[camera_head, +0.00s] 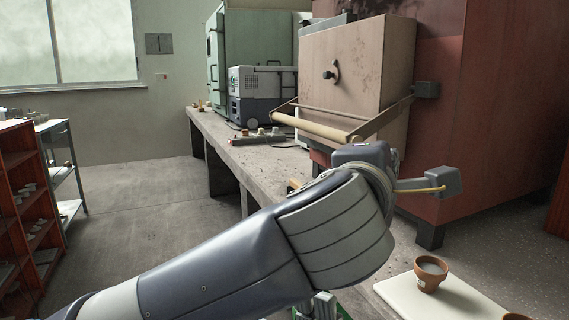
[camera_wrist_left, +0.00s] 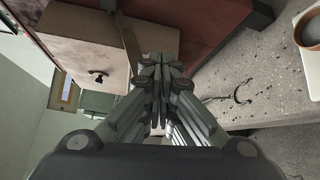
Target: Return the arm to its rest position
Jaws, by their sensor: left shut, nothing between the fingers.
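My left arm comes in from the left in the head view and reaches across the picture in front of the concrete bench (camera_head: 228,165). Its gripper is hidden behind the arm there. In the left wrist view my left gripper (camera_wrist_left: 160,62) has its fingers together and nothing between them. It is above the bench, with the beige cabinet door beyond it. My right gripper is in neither view.
A terracotta pot (camera_head: 430,274) stands on a white board (camera_head: 400,292) at the lower right. A red cabinet (camera_head: 490,120) and a beige door with a bar (camera_head: 318,128) stand behind my arm. A grey-and-white box (camera_head: 262,95) is farther back. Wooden shelves (camera_head: 20,200) are at left; the floor (camera_head: 140,215) between is clear.

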